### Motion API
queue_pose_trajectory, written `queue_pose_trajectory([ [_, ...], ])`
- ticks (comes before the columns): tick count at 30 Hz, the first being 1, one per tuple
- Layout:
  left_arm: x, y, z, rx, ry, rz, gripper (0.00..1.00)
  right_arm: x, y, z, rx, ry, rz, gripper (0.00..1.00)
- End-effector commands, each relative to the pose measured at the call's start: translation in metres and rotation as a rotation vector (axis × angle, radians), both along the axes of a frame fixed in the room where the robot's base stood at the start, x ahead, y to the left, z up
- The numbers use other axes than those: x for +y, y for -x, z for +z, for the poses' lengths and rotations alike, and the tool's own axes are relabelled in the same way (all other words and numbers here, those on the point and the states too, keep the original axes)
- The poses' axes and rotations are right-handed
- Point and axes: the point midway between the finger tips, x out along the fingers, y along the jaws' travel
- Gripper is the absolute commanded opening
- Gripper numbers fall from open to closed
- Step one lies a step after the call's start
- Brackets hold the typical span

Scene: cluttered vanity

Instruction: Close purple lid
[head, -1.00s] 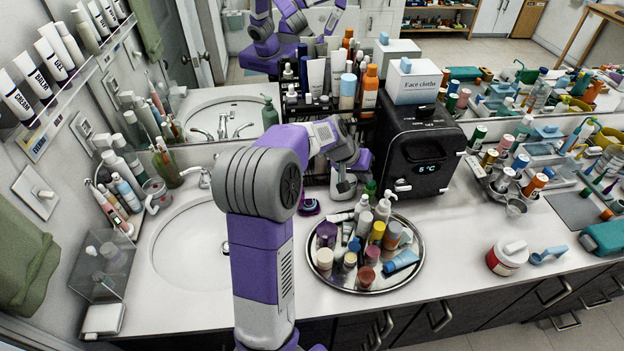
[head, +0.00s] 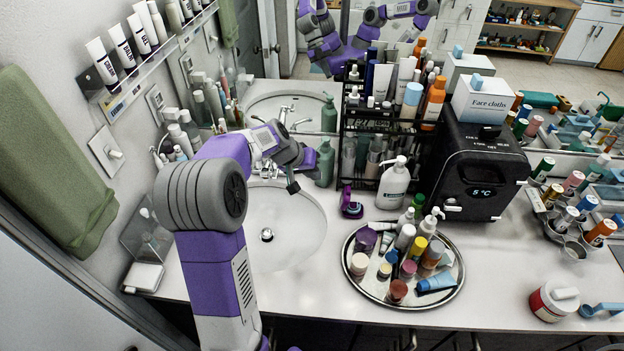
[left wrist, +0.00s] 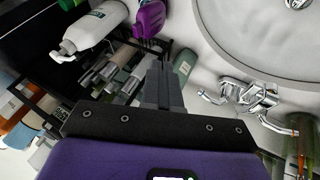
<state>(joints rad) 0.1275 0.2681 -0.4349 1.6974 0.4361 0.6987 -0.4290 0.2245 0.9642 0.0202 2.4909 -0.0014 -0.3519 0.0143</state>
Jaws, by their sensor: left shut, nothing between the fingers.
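A small purple container (head: 352,209) stands on the counter between the sink and the round tray. A purple upright part (head: 346,192) rises from its back left and looks like its raised lid; the exact lid angle is hard to tell. The container also shows at the top of the left wrist view (left wrist: 148,18), beyond my fingertips. My left gripper (head: 292,187) is over the sink's back right edge, left of the container and apart from it. Its fingers are shut and empty, and show together in the left wrist view (left wrist: 157,72). My right gripper is not in view.
A white pump bottle (head: 393,184) stands behind and right of the container, before a black rack (head: 345,140) of bottles. The round metal tray (head: 372,293) holds several jars and tubes. A green bottle (head: 325,165) and the faucet (head: 284,117) are near my gripper. The sink (head: 290,240) is empty.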

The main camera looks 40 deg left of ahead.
Motion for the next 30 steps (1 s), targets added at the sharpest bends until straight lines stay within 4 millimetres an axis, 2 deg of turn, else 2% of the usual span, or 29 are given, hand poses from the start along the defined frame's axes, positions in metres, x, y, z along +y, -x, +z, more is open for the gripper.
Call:
queue_pose_trajectory([
  [13,-0.013,-0.045,-0.078,0.002,-0.001,0.006,0.0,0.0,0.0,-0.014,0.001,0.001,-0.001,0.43],
  [21,-0.042,-0.062,-0.082,0.0,-0.001,0.004,0.0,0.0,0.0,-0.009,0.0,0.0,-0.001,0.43],
  [30,-0.046,-0.065,-0.083,-0.001,-0.001,0.007,0.0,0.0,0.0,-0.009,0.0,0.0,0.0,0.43],
])
